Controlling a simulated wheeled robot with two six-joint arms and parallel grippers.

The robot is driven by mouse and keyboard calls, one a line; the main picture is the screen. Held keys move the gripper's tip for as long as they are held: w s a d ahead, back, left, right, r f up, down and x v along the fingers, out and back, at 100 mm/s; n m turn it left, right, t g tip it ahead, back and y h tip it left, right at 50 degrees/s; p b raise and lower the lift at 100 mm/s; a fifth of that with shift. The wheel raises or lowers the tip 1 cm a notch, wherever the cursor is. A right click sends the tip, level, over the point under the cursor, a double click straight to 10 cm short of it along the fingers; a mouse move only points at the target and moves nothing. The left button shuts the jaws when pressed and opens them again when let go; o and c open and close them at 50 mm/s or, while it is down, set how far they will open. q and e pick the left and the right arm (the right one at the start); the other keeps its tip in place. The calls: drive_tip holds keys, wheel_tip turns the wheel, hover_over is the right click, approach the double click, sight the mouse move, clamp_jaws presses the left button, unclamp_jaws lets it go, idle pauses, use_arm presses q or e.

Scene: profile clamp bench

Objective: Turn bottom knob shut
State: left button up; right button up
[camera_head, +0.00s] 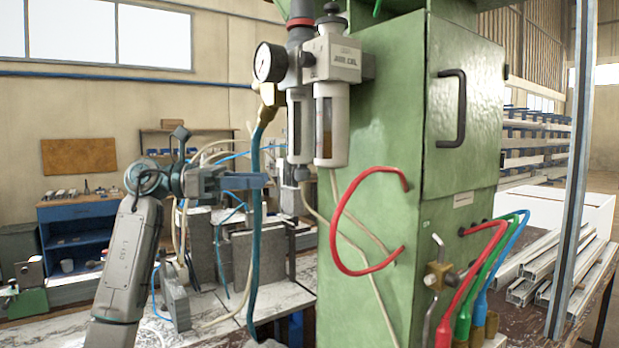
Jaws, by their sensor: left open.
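An air filter unit with a round gauge and two grey bowls hangs on the green machine. A small knob (301,174) sits under its left bowl (299,125). The right bowl (331,125) has no clear knob below it. My left gripper (262,181) is open, with its blue fingers pointing right at about the height of that small knob and a little left of it in the picture. No contact shows, and the depth between them is hard to tell. The knob's turn position is too small to read. My right gripper is not in view.
A teal hose (257,215) hangs from the gauge (270,62) close to my left fingertips. The green machine (375,215) stands right of the filter unit, with a red hose (341,226) looping out. A bench (225,333) with grey blocks lies below.

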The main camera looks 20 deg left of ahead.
sight(303, 178)
use_arm(q)
drive_tip(key=d, duration=0.1)
drive_tip(key=d+r+p, duration=0.1)
drive_tip(key=d, duration=0.2)
drive_tip(key=shift+s+d+r+p, duration=0.15)
drive_tip(key=shift+s+d+p, duration=0.15)
drive_tip(key=shift+s+p, duration=0.1)
drive_tip(key=w+d, duration=0.1)
drive_tip(key=d+p, duration=0.1)
drive_tip(key=w+d, duration=0.1)
drive_tip(key=d, duration=0.1)
drive_tip(key=shift+w+f, duration=0.35)
drive_tip(key=shift+d, duration=0.2)
drive_tip(key=shift+s+d+p, duration=0.15)
drive_tip(key=shift+d+p, duration=0.1)
drive_tip(key=shift+p, duration=0.05)
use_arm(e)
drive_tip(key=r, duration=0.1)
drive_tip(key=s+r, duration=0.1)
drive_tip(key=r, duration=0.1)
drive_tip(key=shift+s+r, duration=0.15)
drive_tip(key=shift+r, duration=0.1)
use_arm(q)
drive_tip(key=shift+c, duration=1.2)
drive_tip(key=c, duration=0.7)
